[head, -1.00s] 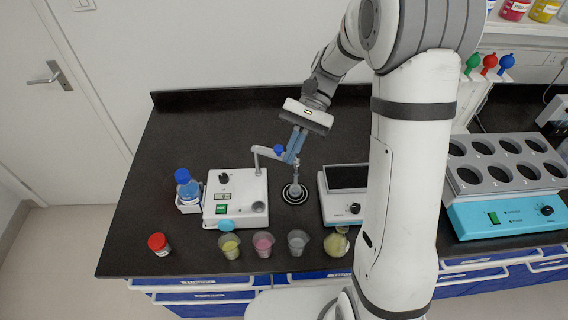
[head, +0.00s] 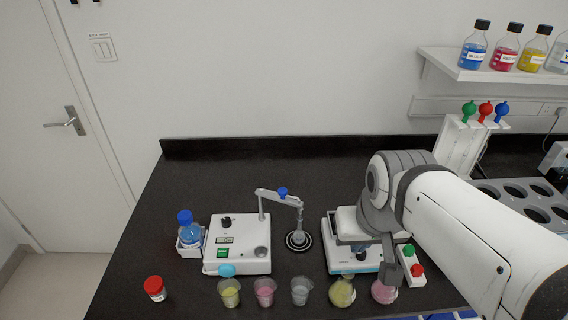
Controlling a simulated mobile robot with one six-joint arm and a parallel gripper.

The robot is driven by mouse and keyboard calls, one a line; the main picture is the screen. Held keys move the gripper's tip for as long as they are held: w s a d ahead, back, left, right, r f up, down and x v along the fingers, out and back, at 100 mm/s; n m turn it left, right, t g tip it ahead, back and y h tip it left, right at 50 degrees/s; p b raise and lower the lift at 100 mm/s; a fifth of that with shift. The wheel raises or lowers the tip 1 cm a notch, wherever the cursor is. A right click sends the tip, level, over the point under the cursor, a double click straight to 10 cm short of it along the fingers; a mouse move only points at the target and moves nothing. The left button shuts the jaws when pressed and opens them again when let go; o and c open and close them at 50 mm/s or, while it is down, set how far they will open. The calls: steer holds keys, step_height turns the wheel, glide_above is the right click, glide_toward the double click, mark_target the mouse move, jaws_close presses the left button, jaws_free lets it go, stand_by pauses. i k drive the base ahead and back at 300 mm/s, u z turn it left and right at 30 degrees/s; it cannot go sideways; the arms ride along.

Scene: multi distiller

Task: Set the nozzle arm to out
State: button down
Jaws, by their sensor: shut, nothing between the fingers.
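The nozzle arm (head: 268,194) is a grey bar on a post at the right rear of the white distiller unit (head: 237,262). It reaches right over the bench and carries a blue knob (head: 283,191). Its outer end hangs over a round black ringed base (head: 298,241). My gripper (head: 361,256) is to the right of the nozzle arm, pointing down in front of a small white instrument. It is apart from the nozzle arm and shut with nothing in it. Its fingertips are small and partly merge with the instrument behind.
The white instrument (head: 341,264) stands right of the ringed base. Several beakers, including a yellow one (head: 229,292), line the front edge. A blue-capped bottle (head: 188,233) and red-capped jar (head: 155,289) are at left. The bench behind the nozzle arm is clear.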

mark_target(280, 196)
steer(key=u, duration=0.15)
steer(key=k, duration=0.35)
steer(key=z, duration=1.15)
steer(key=k, duration=1.1)
steer(key=u, duration=0.9)
steer(key=i, duration=1)
steer(key=u, duration=0.1)
